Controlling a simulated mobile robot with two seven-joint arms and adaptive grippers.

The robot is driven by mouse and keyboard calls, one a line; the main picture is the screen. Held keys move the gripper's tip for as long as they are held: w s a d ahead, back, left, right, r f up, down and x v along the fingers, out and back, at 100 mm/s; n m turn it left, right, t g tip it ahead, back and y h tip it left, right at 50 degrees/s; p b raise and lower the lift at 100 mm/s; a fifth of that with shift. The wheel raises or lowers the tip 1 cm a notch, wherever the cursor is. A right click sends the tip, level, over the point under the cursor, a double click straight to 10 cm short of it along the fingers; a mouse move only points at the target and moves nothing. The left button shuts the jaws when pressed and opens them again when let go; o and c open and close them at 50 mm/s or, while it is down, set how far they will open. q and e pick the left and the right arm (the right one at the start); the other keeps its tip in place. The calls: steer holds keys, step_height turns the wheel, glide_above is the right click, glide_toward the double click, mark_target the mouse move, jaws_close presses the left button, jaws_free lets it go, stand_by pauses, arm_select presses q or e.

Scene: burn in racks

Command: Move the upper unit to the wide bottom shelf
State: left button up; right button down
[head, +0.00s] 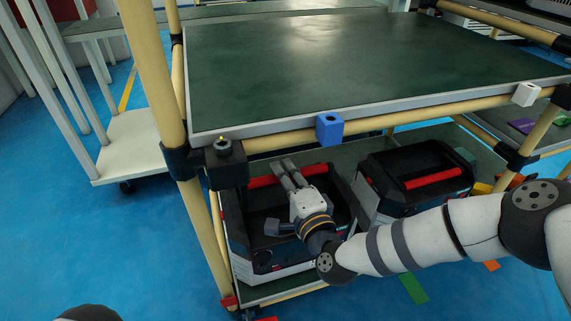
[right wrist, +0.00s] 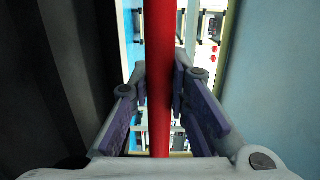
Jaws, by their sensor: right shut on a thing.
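A black-and-grey unit (head: 275,272) with a red carry handle (head: 262,181) is at the left of the wide bottom shelf (head: 285,290). It is upright; I cannot tell whether its base touches the shelf. My right gripper (head: 287,167) reaches down over it and is shut on the red handle, which also shows as a red bar (right wrist: 159,50) between the fingers in the right wrist view. My arm hides part of the unit's front. A second similar unit (head: 376,185) with a red handle stands to the right. My left gripper is not in view.
The green upper shelf (head: 330,60) is empty and overhangs the units. A blue block (head: 329,129) and a white block (head: 526,94) are on its front rail. A tan post (head: 160,80) with a black joint stands left. Colored pieces lie at right.

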steer(key=c, duration=1.8)
jaws_free()
steer(key=shift+c, duration=0.2)
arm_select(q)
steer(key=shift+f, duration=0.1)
arm_select(e)
steer(key=o, duration=0.3)
arm_select(q)
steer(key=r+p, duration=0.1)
steer(key=p, duration=0.1)
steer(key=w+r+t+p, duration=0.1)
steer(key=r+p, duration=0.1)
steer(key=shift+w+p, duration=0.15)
steer(key=shift+p, duration=0.15)
arm_select(e)
steer(key=v, duration=1.2)
steer(key=shift+f, duration=0.1)
